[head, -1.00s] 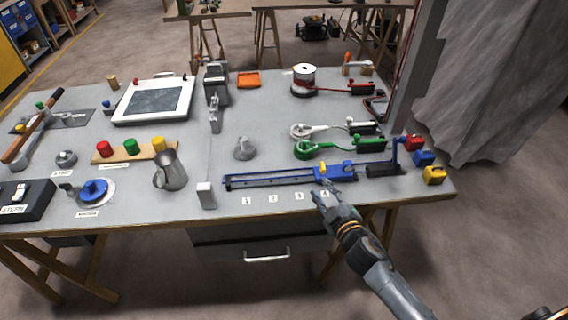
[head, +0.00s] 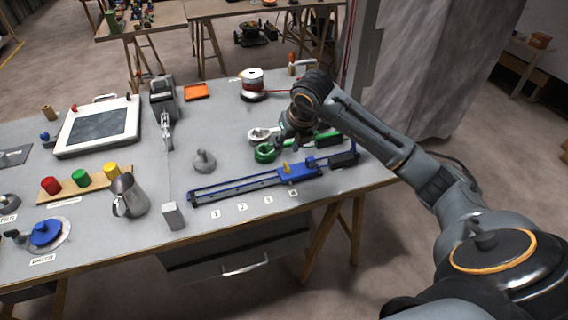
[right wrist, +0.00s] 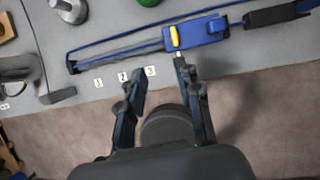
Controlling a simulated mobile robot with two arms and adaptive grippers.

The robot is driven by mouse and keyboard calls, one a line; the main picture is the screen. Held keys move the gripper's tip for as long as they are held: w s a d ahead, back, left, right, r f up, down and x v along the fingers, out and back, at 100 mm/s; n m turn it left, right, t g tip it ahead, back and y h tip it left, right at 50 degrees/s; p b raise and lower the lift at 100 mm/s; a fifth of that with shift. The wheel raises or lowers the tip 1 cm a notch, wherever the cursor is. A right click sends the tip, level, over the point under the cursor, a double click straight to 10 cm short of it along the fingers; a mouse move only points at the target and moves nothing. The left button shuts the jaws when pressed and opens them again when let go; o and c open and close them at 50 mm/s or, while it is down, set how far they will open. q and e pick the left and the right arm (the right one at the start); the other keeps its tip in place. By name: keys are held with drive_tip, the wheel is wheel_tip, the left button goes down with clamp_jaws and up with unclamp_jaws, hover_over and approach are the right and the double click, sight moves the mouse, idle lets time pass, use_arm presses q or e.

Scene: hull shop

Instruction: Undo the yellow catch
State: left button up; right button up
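The yellow catch (head: 286,168) is a small yellow tab standing on the blue carriage (head: 299,175) of a long blue rail (head: 235,189) near the table's front edge. In the right wrist view the yellow catch (right wrist: 173,36) is upright in the picture at the left end of the blue carriage (right wrist: 200,33). My right gripper (head: 291,145) points down over the table by the rail. In its wrist view the right gripper (right wrist: 158,75) has its fingers spread, nothing between them; the right fingertip appears just below the catch, apart from it. My left gripper is out of view.
My right arm covers the table's right end.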

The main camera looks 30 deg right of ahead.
sight(287, 165)
drive_tip(key=shift+h, duration=0.4)
drive_tip(key=x, duration=0.4)
drive_tip(key=d+p+x, duration=0.1)
drive_tip(key=x, duration=0.4)
drive_tip(key=d+p+x, duration=0.1)
drive_tip(key=x, duration=0.3)
drive_tip(key=shift+s+f, duration=0.1)
drive_tip(key=shift+f, duration=0.1)
drive_tip(key=shift+c, duration=0.4)
clamp_jaws()
